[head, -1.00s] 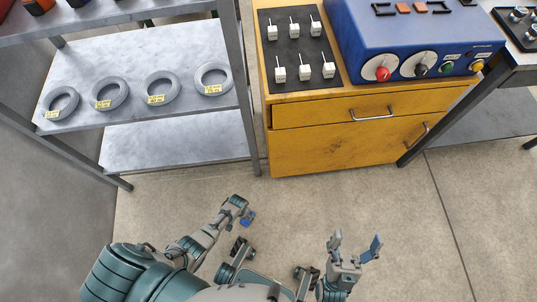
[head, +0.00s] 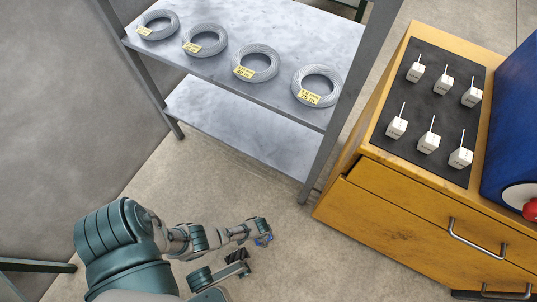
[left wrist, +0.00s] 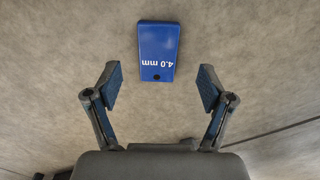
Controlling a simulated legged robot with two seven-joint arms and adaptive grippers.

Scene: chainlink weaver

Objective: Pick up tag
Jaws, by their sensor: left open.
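A blue tag (left wrist: 157,48) marked "4.0 mm", with a dark hole near one end, shows in the left wrist view against the concrete floor. My left gripper (left wrist: 160,88) is open and empty, its two blue-padded fingers apart on either side, just short of the tag. I cannot tell the gap between tag and fingers. In the head view my left gripper (head: 261,234) is low over the floor in front of the shelf; a small blue patch there may be the tag or a finger pad. My right gripper is out of view.
A grey metal shelf (head: 240,125) holds several wire coils with yellow labels, such as the right coil (head: 333,79). A yellow drawer cabinet (head: 395,215) stands to the right, with white blocks on a black mat (head: 408,143) and a blue machine (head: 514,140). The floor (head: 235,180) between is clear.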

